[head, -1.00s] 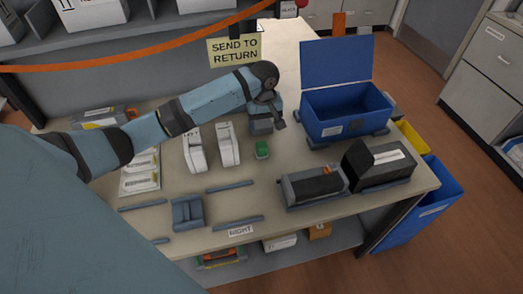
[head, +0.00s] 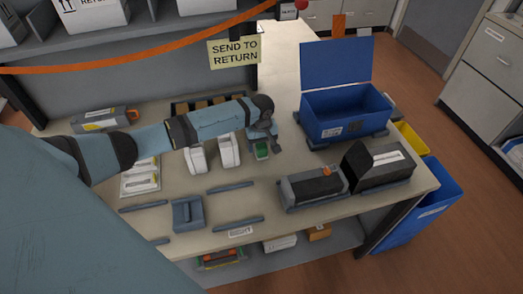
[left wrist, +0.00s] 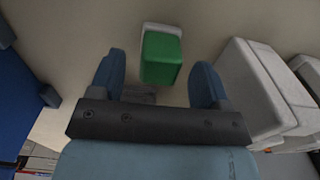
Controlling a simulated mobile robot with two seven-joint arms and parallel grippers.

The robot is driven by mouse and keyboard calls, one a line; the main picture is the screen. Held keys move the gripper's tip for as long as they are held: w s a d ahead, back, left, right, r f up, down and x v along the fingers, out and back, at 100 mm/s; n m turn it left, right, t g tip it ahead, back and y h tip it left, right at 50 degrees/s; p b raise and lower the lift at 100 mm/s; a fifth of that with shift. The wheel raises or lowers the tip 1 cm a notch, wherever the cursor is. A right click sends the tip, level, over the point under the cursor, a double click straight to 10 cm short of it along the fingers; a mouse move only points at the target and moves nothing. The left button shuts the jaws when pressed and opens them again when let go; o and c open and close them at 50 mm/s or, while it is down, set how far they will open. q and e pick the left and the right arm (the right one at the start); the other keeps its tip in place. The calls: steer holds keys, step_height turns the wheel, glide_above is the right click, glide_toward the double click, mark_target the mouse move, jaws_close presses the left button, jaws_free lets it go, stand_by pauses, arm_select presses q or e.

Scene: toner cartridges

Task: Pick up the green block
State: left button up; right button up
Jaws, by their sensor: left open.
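The green block (head: 262,151) stands on the table, right of two white upright cartons. In the left wrist view the green block (left wrist: 161,57) has a white part at its far end and lies just beyond the fingertips, roughly midway between them. My left gripper (head: 262,143) is above and just behind the block, pointing down. In the left wrist view my left gripper (left wrist: 158,75) has its two blue fingers spread apart with nothing between them. My right gripper is not in view.
White cartons (head: 228,151) stand close left of the block. A blue open-lidded bin (head: 347,118) is to the right. Black cartridges (head: 315,187) lie at the front right. Blue-grey rails (head: 238,223) and a small blue-grey holder (head: 187,213) are in front.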

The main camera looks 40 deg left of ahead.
mark_target(262, 146)
arm_select(q)
steer(key=shift+f, duration=0.7)
steer(key=c, duration=1)
steer(key=shift+c, duration=0.2)
steer(key=shift+r, duration=0.1)
step_height(262, 146, up, 20)
